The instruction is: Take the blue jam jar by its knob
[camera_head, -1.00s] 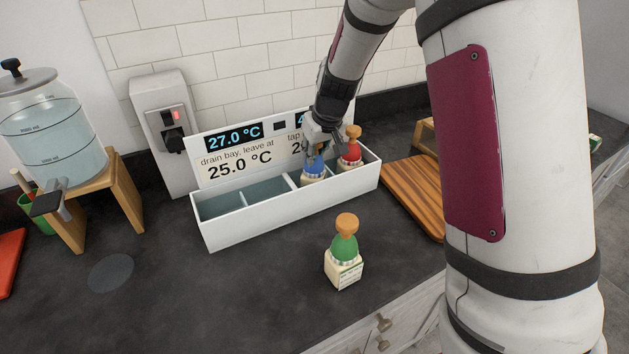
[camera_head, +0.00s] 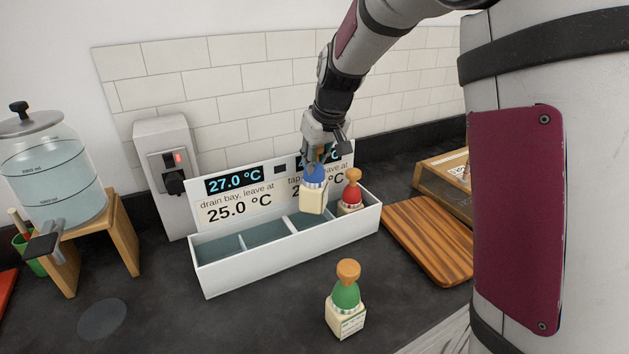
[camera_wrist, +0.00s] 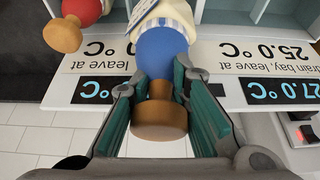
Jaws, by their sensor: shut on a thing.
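The blue jam jar (camera_head: 314,188) has a blue cap, a wooden knob and a cream body. It hangs upright above the white divided box, near the compartment left of the red jar. My gripper (camera_head: 322,160) is above it, shut on its knob. In the wrist view the green-padded fingers (camera_wrist: 160,95) stand on either side of the wooden knob (camera_wrist: 158,122), and the blue cap (camera_wrist: 161,52) is just beyond. The jar's lower body is cut off in the wrist view.
The white box (camera_head: 300,258) has empty left compartments; a red jar (camera_head: 351,192) stands in its right end. A green jar (camera_head: 346,300) stands on the counter in front. A sign board (camera_head: 238,200) rises behind the box. A striped wooden board (camera_head: 430,240) lies to the right.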

